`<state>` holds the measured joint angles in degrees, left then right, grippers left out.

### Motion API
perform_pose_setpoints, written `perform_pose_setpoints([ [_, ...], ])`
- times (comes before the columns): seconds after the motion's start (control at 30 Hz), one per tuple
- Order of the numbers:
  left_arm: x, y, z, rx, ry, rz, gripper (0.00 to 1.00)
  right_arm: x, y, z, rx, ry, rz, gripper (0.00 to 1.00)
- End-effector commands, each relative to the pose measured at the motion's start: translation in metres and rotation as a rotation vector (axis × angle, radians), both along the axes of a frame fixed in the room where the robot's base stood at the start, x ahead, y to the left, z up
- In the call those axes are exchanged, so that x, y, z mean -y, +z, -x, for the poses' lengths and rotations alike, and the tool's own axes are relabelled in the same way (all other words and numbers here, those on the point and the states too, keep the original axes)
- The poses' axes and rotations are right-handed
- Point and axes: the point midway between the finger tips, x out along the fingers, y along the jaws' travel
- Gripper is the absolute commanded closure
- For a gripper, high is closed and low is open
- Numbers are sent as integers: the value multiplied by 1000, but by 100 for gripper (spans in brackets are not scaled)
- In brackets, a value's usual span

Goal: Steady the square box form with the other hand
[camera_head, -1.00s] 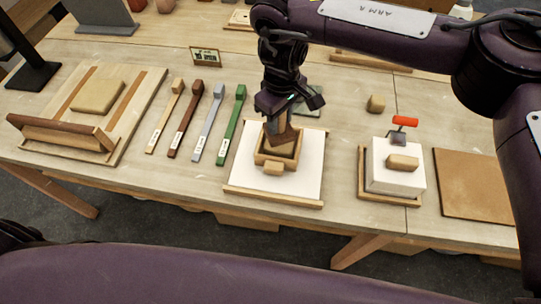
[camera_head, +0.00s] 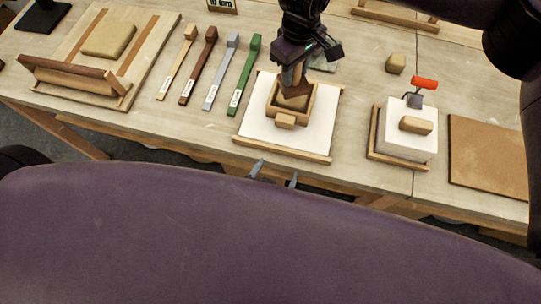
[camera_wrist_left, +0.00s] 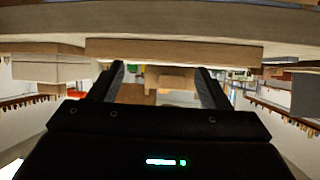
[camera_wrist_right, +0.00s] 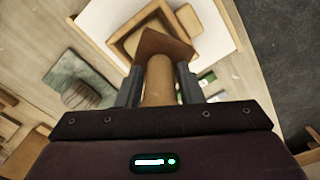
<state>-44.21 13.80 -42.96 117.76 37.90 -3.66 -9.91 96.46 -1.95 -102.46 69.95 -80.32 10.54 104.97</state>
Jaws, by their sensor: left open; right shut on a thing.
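The square box form (camera_head: 273,112) is a small wooden frame on a white board (camera_head: 252,128), with a small block on its near side. It also shows in the right wrist view (camera_wrist_right: 122,42). My right gripper (camera_head: 297,66) is above it, shut on the handle of a wooden tool (camera_wrist_right: 158,82). The tool's brown head (camera_head: 294,84) is over or in the form's opening; I cannot tell whether it touches the contents. My left gripper (camera_head: 275,174) is open and empty, apart from the form, by the table's front edge. In the left wrist view its fingers (camera_wrist_left: 162,84) are spread.
Several coloured-handled tools (camera_head: 242,75) lie left of the board. A wooden press board (camera_head: 70,85) is at far left. The table edge lies before my left gripper.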

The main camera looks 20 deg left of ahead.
Motion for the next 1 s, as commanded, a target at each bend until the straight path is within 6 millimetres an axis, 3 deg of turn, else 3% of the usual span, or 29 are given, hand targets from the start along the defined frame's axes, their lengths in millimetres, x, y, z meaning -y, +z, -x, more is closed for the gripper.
perform_pose_setpoints([
  [0.03,-2,20,-2,23,28,13,29,0,0,0,1,0,-1,95],
  [0.1,-5,41,-4,47,61,20,29,0,0,0,1,0,-1,95],
  [0.3,-14,68,-9,76,111,26,29,0,0,0,1,0,-1,95],
  [0.47,-14,63,-25,82,116,24,29,0,0,0,1,0,-1,95],
  [0.8,-12,38,-84,79,114,25,29,0,0,0,1,0,-1,95],
  [1.0,-11,28,-108,78,113,25,29,0,0,0,1,0,-1,95],
])
